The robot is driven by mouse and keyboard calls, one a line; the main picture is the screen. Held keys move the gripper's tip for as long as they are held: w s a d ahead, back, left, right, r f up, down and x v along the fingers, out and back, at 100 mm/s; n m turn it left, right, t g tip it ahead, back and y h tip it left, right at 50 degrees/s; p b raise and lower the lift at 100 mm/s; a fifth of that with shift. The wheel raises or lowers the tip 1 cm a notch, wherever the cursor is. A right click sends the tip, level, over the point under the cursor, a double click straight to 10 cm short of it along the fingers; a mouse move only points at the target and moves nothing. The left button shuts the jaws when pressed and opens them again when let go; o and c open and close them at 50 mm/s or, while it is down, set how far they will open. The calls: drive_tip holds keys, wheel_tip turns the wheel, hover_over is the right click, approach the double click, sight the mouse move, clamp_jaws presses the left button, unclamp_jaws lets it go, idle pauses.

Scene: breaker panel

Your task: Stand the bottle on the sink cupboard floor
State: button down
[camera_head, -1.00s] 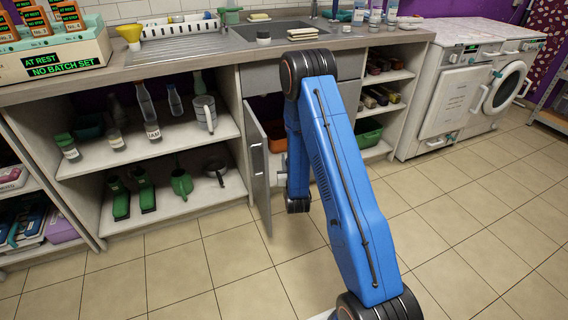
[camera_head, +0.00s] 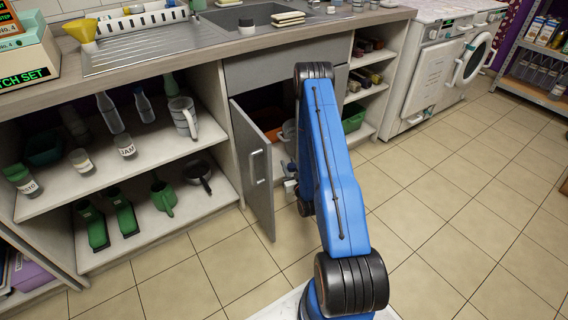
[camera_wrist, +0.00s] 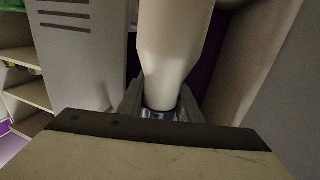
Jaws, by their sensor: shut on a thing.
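In the wrist view a pale, plain bottle (camera_wrist: 175,45) is held by its narrow end, where a blue band shows. My gripper (camera_wrist: 160,108) is shut on it there, and the bottle's wide body runs out of the top of the picture. In the head view my blue arm reaches down before the sink cupboard (camera_head: 262,100), and the gripper and bottle are mostly hidden behind it. The cupboard's grey door (camera_head: 256,172) stands open to the left of the arm. I cannot see whether the bottle touches the cupboard floor.
An orange-brown container (camera_head: 274,133) sits inside the cupboard. Open shelves with bottles, jars and a steel jug (camera_head: 184,118) stand to the left. A green bin (camera_head: 353,117) stands on the right shelves, beside a white washing machine (camera_head: 440,75). The tiled floor (camera_head: 460,200) is clear.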

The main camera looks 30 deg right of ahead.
idle(0.4)
drive_tip(key=w+a, duration=0.1)
drive_tip(key=w, duration=2.4)
drive_tip(key=shift+w, duration=0.35)
idle(0.4)
drive_tip(key=shift+r, duration=0.1)
drive_tip(key=shift+f, duration=0.6)
idle(0.3)
drive_tip(key=c, duration=1.2)
unclamp_jaws()
drive_tip(key=shift+f, duration=0.1)
drive_tip(key=shift+s, duration=0.1)
